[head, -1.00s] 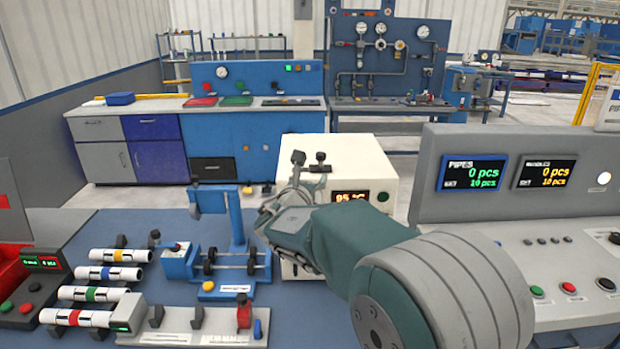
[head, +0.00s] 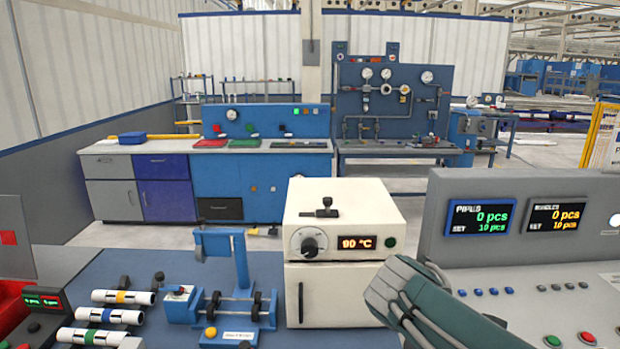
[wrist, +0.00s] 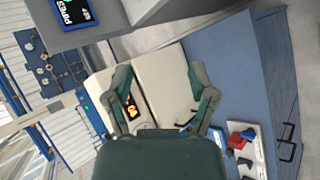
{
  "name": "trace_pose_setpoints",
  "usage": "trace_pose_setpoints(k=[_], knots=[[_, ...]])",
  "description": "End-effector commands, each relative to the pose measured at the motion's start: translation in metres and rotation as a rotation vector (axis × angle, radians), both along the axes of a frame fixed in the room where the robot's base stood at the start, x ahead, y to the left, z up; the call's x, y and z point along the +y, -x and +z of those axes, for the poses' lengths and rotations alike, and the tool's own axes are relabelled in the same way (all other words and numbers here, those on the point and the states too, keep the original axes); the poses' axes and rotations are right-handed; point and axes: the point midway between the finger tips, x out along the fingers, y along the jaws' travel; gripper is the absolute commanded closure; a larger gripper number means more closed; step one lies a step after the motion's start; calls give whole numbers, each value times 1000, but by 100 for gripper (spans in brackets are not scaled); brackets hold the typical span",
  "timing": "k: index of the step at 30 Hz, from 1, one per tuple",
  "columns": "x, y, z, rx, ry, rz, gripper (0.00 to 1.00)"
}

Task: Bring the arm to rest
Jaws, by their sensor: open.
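My gripper (wrist: 160,75) shows in the wrist view with its two dark green fingers spread wide and nothing between them. Beyond the fingers is the cream heating unit (wrist: 163,88), which is apart from them as far as I can tell. In the head view my green and grey arm (head: 440,310) is at the lower right, in front of the heating unit (head: 345,212) and the grey control console. The fingertips cannot be made out in the head view.
Several white banded pipes (head: 122,297) lie on the blue bench at the lower left. A blue fixture (head: 240,262) stands between them and the heating unit. The grey console (head: 560,210) with pipe and bundle displays is close on the right. A blue workbench is farther back.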

Motion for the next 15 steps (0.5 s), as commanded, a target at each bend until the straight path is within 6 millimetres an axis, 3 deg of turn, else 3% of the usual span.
trace_pose_setpoints(k=[3, 9, 15], knots=[[-1, 46, -13, -50, -250, -174, 28], [19, 110, -37, -123, -664, -456, 28], [43, 145, -50, -164, -965, -655, 28]])
